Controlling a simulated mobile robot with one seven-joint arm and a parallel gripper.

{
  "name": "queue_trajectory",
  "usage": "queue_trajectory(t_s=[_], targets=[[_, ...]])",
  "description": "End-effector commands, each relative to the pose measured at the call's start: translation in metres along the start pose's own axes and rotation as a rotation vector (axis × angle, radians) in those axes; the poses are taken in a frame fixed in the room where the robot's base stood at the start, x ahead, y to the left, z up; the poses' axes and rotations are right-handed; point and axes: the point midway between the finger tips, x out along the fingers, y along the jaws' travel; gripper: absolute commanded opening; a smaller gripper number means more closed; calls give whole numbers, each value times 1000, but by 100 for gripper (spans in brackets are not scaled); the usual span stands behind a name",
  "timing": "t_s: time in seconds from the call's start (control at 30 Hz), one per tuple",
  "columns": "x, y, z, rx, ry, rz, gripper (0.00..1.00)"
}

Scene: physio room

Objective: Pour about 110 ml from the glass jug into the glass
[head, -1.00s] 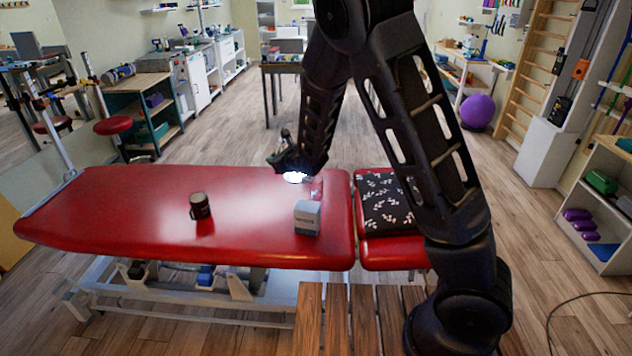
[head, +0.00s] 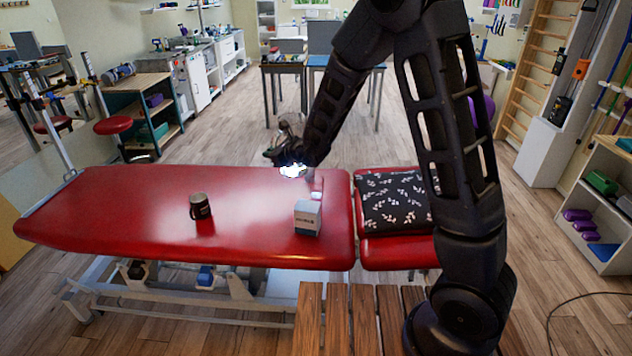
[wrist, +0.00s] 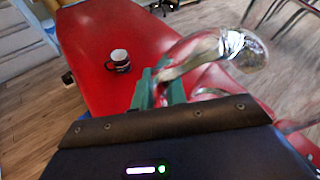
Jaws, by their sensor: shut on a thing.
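The glass jug (wrist: 243,48) is clear and shows in the wrist view, jutting out to the upper right of my gripper. My gripper (wrist: 160,88) has green fingers and is shut on the glass jug. The jug looks tilted in that view; its level of liquid cannot be made out. In the head view my gripper (head: 280,150) is dark and held above the far edge of the red couch, with the jug hard to make out. A small clear thing (head: 317,184), perhaps the glass, stands on the couch below and right of my gripper, blurred and partly washed out.
The red couch (head: 130,215) carries a dark mug (head: 200,206), also in the wrist view (wrist: 119,60), and a grey-white box (head: 307,217). A black patterned cushion (head: 393,198) lies on the right section. The couch's left part is mostly clear.

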Motion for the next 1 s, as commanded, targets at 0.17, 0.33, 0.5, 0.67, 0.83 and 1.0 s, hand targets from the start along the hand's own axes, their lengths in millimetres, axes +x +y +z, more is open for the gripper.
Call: queue_trajectory(t_s=[0.17, 0.33, 0.5, 0.67, 0.83, 1.0], targets=[[10, 6, -23, -2, -1, 0, 0], [20, 13, -47, -2, -1, 0, 0], [27, 18, -65, -3, -2, -1, 0], [31, 20, -74, -2, -3, -2, 0], [32, 20, -77, -2, -5, -2, 0], [32, 20, -76, -2, -5, -2, 0]])
